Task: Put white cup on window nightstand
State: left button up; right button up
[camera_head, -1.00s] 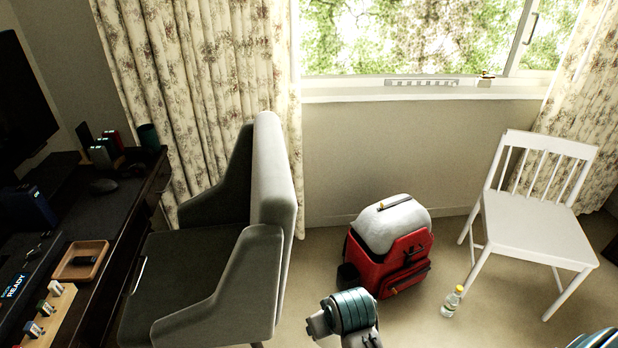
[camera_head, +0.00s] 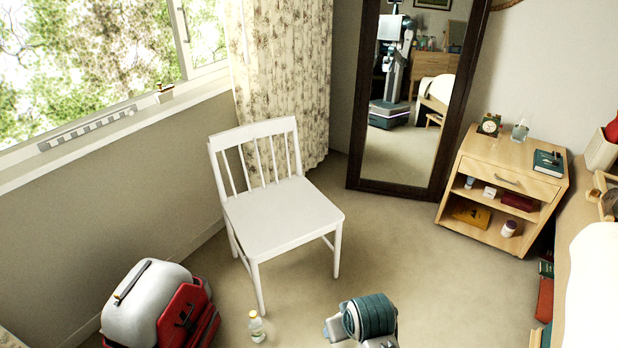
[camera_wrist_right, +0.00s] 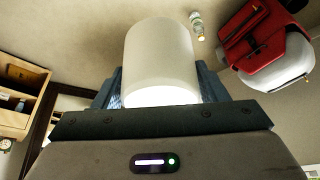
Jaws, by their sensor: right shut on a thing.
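The white cup (camera_wrist_right: 158,48) fills the middle of the right wrist view. My right gripper (camera_wrist_right: 160,84) is shut on it, with a dark finger on each side; the cup's far end points away from the palm. A light wooden nightstand (camera_head: 505,163) stands at the right in the head view, between the mirror and the bed. A clock (camera_head: 489,125), a clear glass (camera_head: 520,130) and a dark book (camera_head: 547,163) are on its top. It also shows at the left edge of the right wrist view (camera_wrist_right: 22,82). My left gripper is not in view.
A white chair (camera_head: 278,215), a red and white backpack (camera_head: 160,305) and a small bottle (camera_head: 257,327) stand on the floor. A tall mirror (camera_head: 400,188) leans by the curtain. The bed (camera_head: 595,270) is at the right. Carpet is clear before the nightstand.

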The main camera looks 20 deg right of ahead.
aim_at(543, 148)
jog(key=i+l+z, duration=0.55)
jog(key=z, duration=0.3)
jog(key=i+z, duration=1.05)
jog(key=i, duration=1.35)
jog(key=i+l+u, duration=0.2)
jog(key=i, duration=0.25)
jog(key=i+l+u, duration=0.2)
jog(key=i, duration=0.25)
jog(key=i+l+u, duration=0.2)
jog(key=i, duration=0.25)
